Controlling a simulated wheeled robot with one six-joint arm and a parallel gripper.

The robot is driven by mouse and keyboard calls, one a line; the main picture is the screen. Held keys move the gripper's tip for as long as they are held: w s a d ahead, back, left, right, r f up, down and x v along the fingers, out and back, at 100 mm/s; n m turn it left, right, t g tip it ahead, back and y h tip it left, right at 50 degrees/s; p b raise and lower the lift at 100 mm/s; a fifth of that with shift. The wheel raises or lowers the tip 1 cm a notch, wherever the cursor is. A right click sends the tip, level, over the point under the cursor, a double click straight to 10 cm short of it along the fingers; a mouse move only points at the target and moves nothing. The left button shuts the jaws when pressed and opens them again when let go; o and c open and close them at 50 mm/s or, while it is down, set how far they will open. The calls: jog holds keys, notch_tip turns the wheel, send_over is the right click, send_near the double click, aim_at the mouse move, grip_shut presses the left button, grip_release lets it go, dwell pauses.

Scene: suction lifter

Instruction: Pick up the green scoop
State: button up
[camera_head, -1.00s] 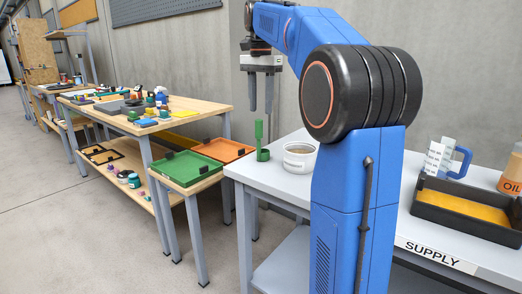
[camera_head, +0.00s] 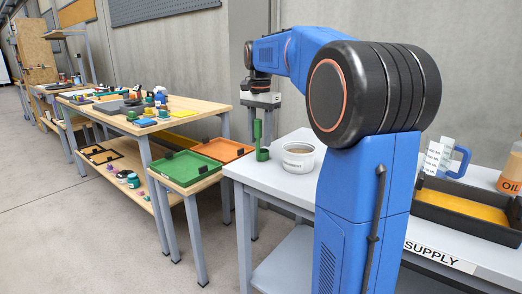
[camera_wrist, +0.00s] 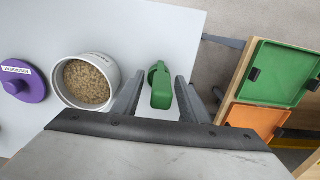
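The green scoop (camera_head: 262,154) stands upright near the left end of the grey supply table, its handle pointing up. In the wrist view the scoop (camera_wrist: 161,92) shows from above, between the two fingers. My gripper (camera_head: 261,128) is open, pointing down, with its fingers on either side of the upper handle. In the wrist view my gripper (camera_wrist: 161,80) shows a gap between each finger and the handle.
A white tub of granules (camera_head: 299,158) stands close to the right of the scoop. A purple lid (camera_wrist: 22,82) lies beyond it. Green (camera_head: 186,168) and orange (camera_head: 222,150) trays sit on a lower wooden stand to the left. A black tray (camera_head: 465,205) is at the right.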

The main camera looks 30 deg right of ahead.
grip_shut()
notch_tip(320, 180, up, 10)
jog(key=shift+r, duration=0.1)
jog(key=c, duration=0.7)
grip_release()
grip_shut()
